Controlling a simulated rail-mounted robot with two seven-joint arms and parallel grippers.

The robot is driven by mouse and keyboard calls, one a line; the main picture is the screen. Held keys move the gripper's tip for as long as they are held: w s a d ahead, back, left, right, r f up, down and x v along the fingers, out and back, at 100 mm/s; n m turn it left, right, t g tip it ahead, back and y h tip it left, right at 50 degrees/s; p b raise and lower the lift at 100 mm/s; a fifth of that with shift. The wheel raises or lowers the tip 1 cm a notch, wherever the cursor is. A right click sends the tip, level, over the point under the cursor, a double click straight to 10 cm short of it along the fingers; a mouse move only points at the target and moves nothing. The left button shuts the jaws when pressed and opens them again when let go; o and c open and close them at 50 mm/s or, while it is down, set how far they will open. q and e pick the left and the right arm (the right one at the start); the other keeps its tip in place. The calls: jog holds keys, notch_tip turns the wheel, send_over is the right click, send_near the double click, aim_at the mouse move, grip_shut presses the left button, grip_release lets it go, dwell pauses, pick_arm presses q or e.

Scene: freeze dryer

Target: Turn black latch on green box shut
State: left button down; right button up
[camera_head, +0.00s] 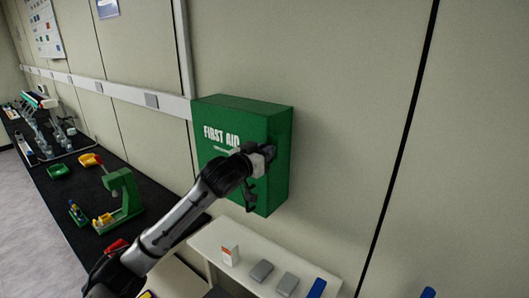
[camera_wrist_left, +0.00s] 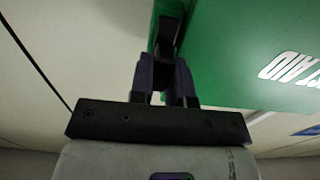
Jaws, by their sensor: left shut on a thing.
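The green first aid box (camera_head: 228,116) hangs on the wall, its door flush with the front as far as I can see. It also shows in the left wrist view (camera_wrist_left: 250,60). My left gripper (camera_head: 268,153) is at the box's right front edge. In the left wrist view the gripper (camera_wrist_left: 166,70) is shut on the dark latch (camera_wrist_left: 166,38) beside the green face. The latch's exact angle is hard to tell, and the gripper hides most of it in the head view. My right gripper is not in view.
A white shelf (camera_head: 208,240) below the box holds a small white carton (camera_head: 230,255), grey boxes and a blue item (camera_head: 316,288). A black bench (camera_head: 75,200) with green and yellow items runs along the left. The wall right of the box is clear.

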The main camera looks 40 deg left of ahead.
pick_arm(q)
jog(key=shift+r+m+p, duration=0.15)
jog(key=shift+m+p, duration=0.65)
jog(key=shift+p, duration=0.15)
jog(key=m+p, duration=0.2)
jog(key=shift+d+r+m, duration=0.1)
jog(key=shift+m, duration=0.2)
jog(key=m+p, duration=0.6)
jog(key=m, duration=0.1)
jog(key=m+p, duration=0.2)
jog(key=shift+d+f+m, duration=0.1)
jog(key=shift+f+m, duration=0.1)
jog(key=shift+m, duration=0.2)
jog(key=m+p, duration=0.2)
jog(key=shift+f+m, duration=0.15)
jog(key=shift+m, duration=0.15)
jog(key=shift+m+p, duration=0.45)
jog(key=shift+m, duration=0.15)
jog(key=shift+f, duration=0.15)
